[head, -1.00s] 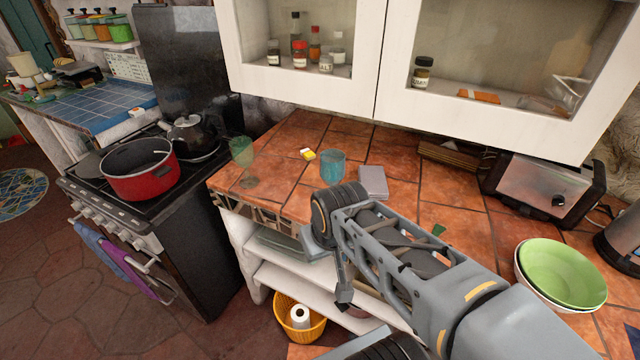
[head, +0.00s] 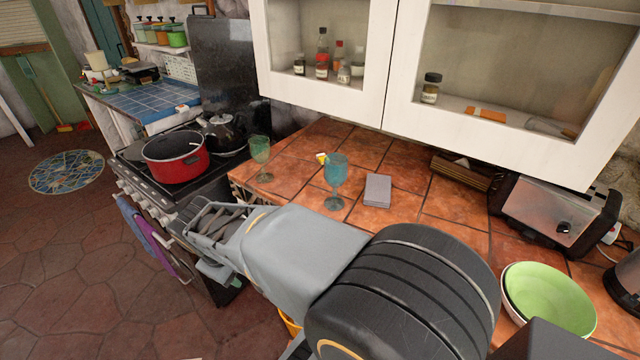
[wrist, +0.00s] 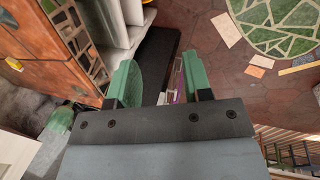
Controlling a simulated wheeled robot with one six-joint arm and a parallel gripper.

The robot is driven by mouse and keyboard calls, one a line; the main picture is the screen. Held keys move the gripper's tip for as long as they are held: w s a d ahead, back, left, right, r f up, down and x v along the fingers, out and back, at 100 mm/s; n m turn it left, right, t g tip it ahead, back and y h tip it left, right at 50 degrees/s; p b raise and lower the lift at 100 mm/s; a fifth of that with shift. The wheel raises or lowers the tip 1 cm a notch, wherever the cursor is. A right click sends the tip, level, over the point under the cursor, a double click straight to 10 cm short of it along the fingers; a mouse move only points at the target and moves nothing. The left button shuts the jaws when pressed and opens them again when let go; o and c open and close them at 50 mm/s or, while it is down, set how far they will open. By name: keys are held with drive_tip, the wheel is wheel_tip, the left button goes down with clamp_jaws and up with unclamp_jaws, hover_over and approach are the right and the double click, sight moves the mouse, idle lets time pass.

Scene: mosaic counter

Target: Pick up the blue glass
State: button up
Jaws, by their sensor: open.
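The blue glass (head: 336,176) is a stemmed goblet standing upright on the terracotta-tiled counter (head: 400,219) in the head view. No arm part covers it there. A green goblet (head: 260,152) stands to its left, near the counter's edge by the stove. In the wrist view my gripper (wrist: 160,82) is open, its two green-tipped fingers apart with nothing between them. It is beyond the counter's edge, with floor and the dark stove side below. I cannot make out the blue glass in the wrist view. In the head view my arm hides most of the gripper.
A grey box (head: 377,190) lies just right of the blue glass, and a small yellow-and-white item sits behind it. A red pot (head: 175,160) stands on the stove. White cabinets (head: 440,122) overhang the counter. A toaster (head: 553,215) and green bowl (head: 548,298) are at right.

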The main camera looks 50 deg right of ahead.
drive_tip(key=w+d+f+n+g+h+p, duration=0.2)
drive_tip(key=d+n+g+h, duration=0.4)
drive_tip(key=d, duration=1)
drive_tip(key=n+g+h+p, duration=0.1)
drive_tip(key=n+g+h, duration=0.1)
drive_tip(key=n+h, duration=0.4)
approach(334, 202)
drive_tip(key=a+r+m+h, duration=0.1)
drive_tip(key=a+r, duration=0.3)
drive_tip(key=shift+n+t+h, duration=0.3)
drive_tip(key=x, duration=0.2)
drive_tip(key=p+x, duration=0.1)
drive_tip(key=x, duration=0.2)
drive_tip(key=w+p+x, duration=0.1)
drive_tip(key=x, duration=0.1)
drive_tip(key=shift+s+d, duration=0.15)
drive_tip(key=shift+d, duration=0.35)
drive_tip(key=shift+p+x, duration=1.05)
drive_tip(key=shift+x, duration=2.25)
drive_tip(key=shift+f, duration=0.2)
clamp_jaws()
